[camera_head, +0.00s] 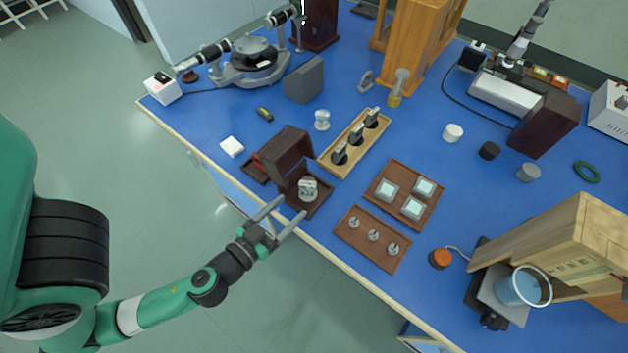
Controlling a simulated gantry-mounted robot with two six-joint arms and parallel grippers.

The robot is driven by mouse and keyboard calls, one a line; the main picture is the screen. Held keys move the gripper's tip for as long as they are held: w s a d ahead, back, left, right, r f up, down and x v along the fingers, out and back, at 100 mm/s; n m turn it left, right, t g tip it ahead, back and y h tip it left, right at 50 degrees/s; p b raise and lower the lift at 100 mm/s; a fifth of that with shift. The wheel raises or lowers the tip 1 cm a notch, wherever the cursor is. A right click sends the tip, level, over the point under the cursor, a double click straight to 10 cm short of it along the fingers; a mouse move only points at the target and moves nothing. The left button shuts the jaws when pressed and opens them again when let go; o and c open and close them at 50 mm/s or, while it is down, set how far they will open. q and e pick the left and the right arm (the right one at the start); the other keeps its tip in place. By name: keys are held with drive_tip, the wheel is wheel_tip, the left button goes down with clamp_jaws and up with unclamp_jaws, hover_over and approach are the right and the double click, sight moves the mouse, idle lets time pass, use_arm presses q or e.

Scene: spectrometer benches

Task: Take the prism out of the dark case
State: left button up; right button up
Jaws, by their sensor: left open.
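The dark brown case (287,154) stands near the front left edge of the blue bench, with a raised upright part and a low tray-like part in front of it. A pale grey, rounded piece (307,187), which may be the prism, sits in that low part; its exact shape is too small to tell. My left gripper (291,206) is open and empty, its two fingers spread just in front of the case, on the near side of the pale piece. My right gripper is not in view.
A wooden rack (334,165) with dark-topped pieces stands right of the case. Brown trays with glassy squares (425,208) and small metal pieces (345,245) lie further right. A white block (231,147) is left.

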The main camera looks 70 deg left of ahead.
sight(305, 191)
use_arm(q)
drive_tip(key=shift+w+a+r+p, duration=0.15)
drive_tip(key=shift+w+a+p, duration=0.1)
drive_tip(key=shift+w+p, duration=0.1)
drive_tip(key=p+x, duration=0.2)
drive_tip(key=x, duration=0.3)
drive_tip(key=shift+w+p, duration=0.25)
drive_tip(key=shift+p, duration=0.1)
drive_tip(key=shift+w+a, duration=0.15)
drive_tip(key=shift+w, duration=0.05)
drive_tip(key=shift+w+a, duration=0.15)
drive_tip(key=shift+w, duration=0.05)
drive_tip(key=p+x, duration=0.1)
drive_tip(key=x, duration=0.3)
drive_tip(key=shift+w, duration=0.15)
drive_tip(key=shift+w+a, duration=0.15)
drive_tip(key=shift+a, duration=0.05)
drive_tip(key=shift+f, duration=0.25)
clamp_jaws()
